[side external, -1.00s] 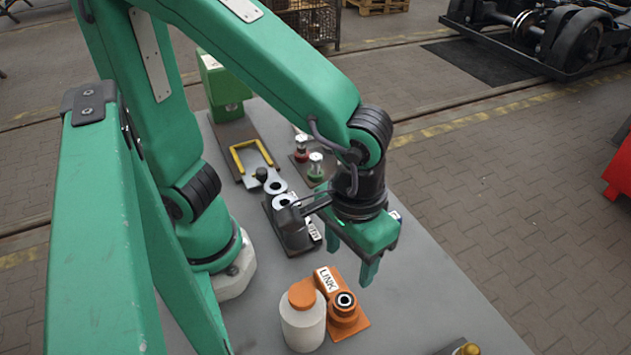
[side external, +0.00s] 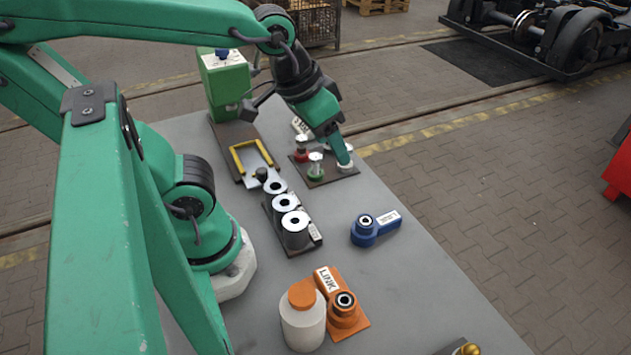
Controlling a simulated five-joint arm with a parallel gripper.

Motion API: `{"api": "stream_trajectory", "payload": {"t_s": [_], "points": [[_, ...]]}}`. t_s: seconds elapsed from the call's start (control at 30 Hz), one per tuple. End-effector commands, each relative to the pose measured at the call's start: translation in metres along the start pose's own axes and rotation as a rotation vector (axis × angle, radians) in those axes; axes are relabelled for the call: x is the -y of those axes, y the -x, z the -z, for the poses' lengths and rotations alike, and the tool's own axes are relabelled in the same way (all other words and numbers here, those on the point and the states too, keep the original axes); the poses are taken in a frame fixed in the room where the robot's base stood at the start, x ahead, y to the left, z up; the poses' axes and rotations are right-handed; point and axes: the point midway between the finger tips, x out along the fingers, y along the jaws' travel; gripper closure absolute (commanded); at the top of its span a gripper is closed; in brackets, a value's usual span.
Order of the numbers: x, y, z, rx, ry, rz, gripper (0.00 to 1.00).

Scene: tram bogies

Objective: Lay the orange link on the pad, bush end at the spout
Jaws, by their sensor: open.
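The orange link (side external: 329,284) lies at the front of the grey table, its LINK label facing up and its dark-ringed bush end (side external: 344,301) toward the lower right, over a flat orange plate. A white bottle with an orange cap partly hides it. A grey plate framed by a yellow U-shaped rail (side external: 238,161) lies before a green box-shaped unit (side external: 226,84); it may be the pad. No spout can be made out clearly. My gripper (side external: 338,152) is open at the far side, over the brown plate of small fittings, well away from the orange link.
A blue link (side external: 374,228) lies at mid-table. A dark rack of several grey rings (side external: 285,202) stands left of it. The bottle (side external: 302,318) stands at the front. The brown plate (side external: 318,182) holds red, green and white-topped fittings. The table's right front is mostly clear.

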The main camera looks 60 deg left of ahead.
Motion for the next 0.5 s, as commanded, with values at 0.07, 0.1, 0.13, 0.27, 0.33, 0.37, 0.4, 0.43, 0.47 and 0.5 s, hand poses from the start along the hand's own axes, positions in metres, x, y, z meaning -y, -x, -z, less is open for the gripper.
{"api": "stream_trajectory", "payload": {"t_s": [0.07,0.1,0.13,0.27,0.33,0.37,0.4,0.43,0.47,0.5], "points": [[0.015,0.007,0.001,-0.041,-0.01,0.019,0.43],[0.02,0.01,0.001,-0.056,-0.019,0.028,0.43],[0.023,0.012,0.001,-0.066,-0.027,0.034,0.43],[0.033,0.016,-0.001,-0.091,-0.046,0.052,0.43],[0.035,0.017,-0.001,-0.096,-0.052,0.056,0.43],[0.035,0.017,-0.001,-0.097,-0.054,0.057,0.43],[0.035,0.018,-0.001,-0.097,-0.055,0.058,0.43],[0.035,0.018,-0.001,-0.097,-0.055,0.058,0.43],[0.035,0.018,-0.001,-0.097,-0.055,0.058,0.43],[0.035,0.017,-0.001,-0.097,-0.055,0.057,0.43]]}}
